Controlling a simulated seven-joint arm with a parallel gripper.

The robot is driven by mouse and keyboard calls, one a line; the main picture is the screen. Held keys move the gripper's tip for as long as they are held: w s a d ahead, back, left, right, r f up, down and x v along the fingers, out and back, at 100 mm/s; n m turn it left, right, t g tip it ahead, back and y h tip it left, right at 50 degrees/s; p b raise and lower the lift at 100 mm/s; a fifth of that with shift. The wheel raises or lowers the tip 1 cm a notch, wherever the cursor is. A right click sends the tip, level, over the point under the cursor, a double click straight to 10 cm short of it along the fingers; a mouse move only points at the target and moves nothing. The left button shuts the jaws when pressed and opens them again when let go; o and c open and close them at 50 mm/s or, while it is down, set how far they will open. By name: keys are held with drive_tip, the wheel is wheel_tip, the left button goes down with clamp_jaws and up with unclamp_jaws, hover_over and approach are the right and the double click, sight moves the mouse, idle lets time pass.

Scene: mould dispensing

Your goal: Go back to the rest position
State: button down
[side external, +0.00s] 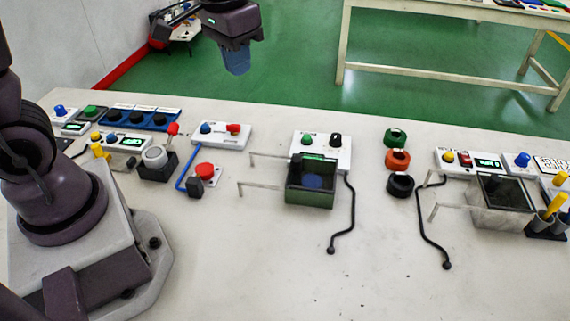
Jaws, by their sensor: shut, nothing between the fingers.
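My gripper (237,62) shows at the top of the side external view, left of centre. It hangs pointing down, high in the air, with the green floor behind it. Its blue fingers are together, with nothing seen between them. It touches nothing on the table.
Black bent rods lie near the boxes. The front middle is clear.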

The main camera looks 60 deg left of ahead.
drive_tip(key=s+d+r+m+t, duration=0.1)
drive_tip(key=s+r+t, duration=0.3)
drive_tip(key=s, duration=0.8)
drive_tip(key=shift+s+d+r, duration=0.35)
drive_tip(key=shift+d+r, duration=0.35)
drive_tip(key=shift+r, duration=0.5)
idle(5.6)
